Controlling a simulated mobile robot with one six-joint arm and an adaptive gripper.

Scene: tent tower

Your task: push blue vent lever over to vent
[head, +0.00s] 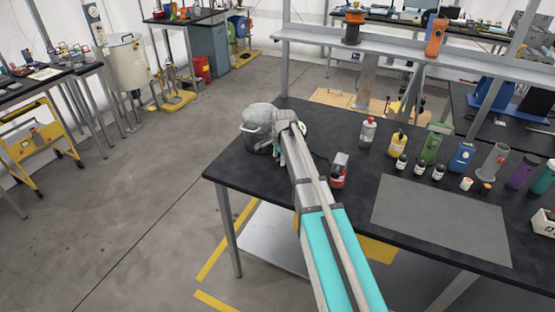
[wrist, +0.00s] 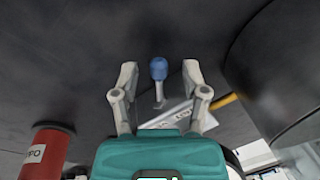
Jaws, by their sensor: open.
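In the wrist view the blue vent lever (wrist: 158,70) has a rounded blue knob on a short pale stem. It shows between and slightly beyond the open fingertips of my gripper (wrist: 160,75), and I see no contact. A pale label plate (wrist: 170,117) with lettering lies beside the lever's foot; the lettering is not fully readable. In the head view my arm reaches over the black table to a steel pot (head: 256,136) at the table's far left corner. There the lever and my fingertips are hidden behind my arm and wrist.
A red can (wrist: 46,152) stands at the lower left of the wrist view. A large dark curved body (wrist: 285,60) fills its right side. In the head view, several bottles, including a green one (head: 431,147), stand to the right; a grey mat (head: 440,220) lies clear in front.

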